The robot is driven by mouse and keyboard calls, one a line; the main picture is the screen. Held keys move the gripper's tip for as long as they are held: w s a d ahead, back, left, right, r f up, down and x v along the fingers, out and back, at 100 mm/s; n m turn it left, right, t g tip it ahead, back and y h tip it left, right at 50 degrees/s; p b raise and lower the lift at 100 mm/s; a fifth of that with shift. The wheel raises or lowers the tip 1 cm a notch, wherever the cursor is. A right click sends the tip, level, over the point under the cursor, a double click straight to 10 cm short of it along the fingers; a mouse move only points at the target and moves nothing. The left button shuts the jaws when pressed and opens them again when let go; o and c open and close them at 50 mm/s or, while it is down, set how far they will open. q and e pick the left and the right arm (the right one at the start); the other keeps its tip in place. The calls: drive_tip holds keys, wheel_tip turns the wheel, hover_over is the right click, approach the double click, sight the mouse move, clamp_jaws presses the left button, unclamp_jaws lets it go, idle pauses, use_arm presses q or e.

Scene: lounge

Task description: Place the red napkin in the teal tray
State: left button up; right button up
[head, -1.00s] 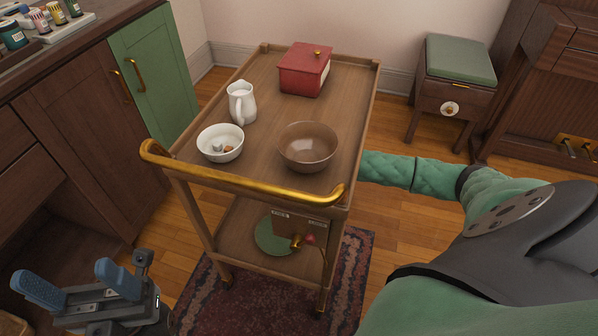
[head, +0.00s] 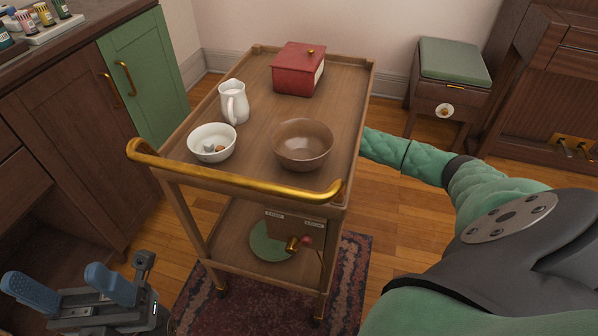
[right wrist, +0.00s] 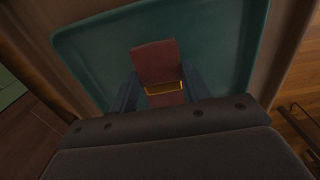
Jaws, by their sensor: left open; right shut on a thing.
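The red napkin (right wrist: 156,60), with a gold band around it, is between the fingers of my right gripper (right wrist: 162,88) in the right wrist view. The teal tray (right wrist: 95,55) is beyond it, and the napkin shows against the tray's floor. I cannot tell whether the napkin touches the tray. In the head view my right arm reaches behind the trolley's right side; its gripper, the napkin and the tray are hidden there. My left gripper (head: 72,287) is open and empty at the lower left.
The wooden trolley (head: 255,115) carries a white bowl (head: 212,142), a white jug (head: 234,102), a brown bowl (head: 302,146) and a red box (head: 298,68). A green plate (head: 265,240) lies on its lower shelf. A stool (head: 450,85) stands at the back right.

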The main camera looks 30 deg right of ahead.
wheel_tip(320, 180, down, 3)
drive_tip(key=shift+f+b, duration=0.1)
drive_tip(key=shift+b, duration=0.35)
drive_tip(key=shift+f, duration=0.2)
drive_tip(key=shift+r, duration=0.1)
drive_tip(key=shift+a, duration=0.1)
drive_tip(key=o, duration=1)
drive_tip(key=shift+c, duration=0.2)
